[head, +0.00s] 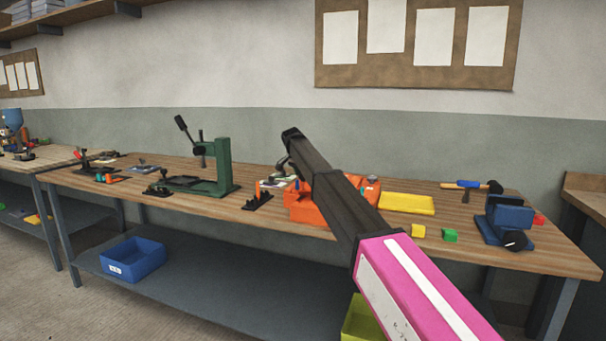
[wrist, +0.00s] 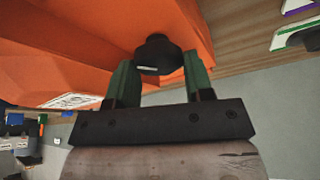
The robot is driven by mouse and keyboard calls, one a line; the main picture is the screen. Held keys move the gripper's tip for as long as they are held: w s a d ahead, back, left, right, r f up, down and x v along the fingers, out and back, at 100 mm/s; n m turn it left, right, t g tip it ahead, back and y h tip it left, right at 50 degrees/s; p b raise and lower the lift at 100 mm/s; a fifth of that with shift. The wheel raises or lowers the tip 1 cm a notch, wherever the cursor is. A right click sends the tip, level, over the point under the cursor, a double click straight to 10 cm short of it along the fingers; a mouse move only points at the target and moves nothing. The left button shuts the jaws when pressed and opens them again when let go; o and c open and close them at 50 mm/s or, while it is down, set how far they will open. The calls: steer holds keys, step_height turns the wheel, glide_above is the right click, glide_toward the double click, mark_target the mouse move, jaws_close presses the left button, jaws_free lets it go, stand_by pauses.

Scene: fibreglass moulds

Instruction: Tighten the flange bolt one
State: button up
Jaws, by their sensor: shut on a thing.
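The orange mould (head: 308,214) sits on the workbench, partly hidden behind my arm in the head view. Its orange surface (wrist: 60,50) fills the upper left of the wrist view. A dark bolt head (wrist: 156,50), which I take to be flange bolt one, stands against this surface. My gripper (wrist: 162,60) has its green fingers on either side of the bolt head and is shut on it. The bolt's shank and thread are hidden. In the head view my dark arm hides the bolt and most of the gripper.
A green press (head: 220,165) stands left of the mould on the workbench (head: 120,178). To the right are a yellow tray (head: 407,203), a green block (head: 450,235), a blue-handled hammer (head: 470,184) and a blue vise (head: 508,222). A blue bin (head: 133,258) is on the lower shelf.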

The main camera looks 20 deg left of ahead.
steer(key=o, duration=0.6)
steer(key=shift+o, duration=0.2)
steer(key=shift+s, duration=0.1)
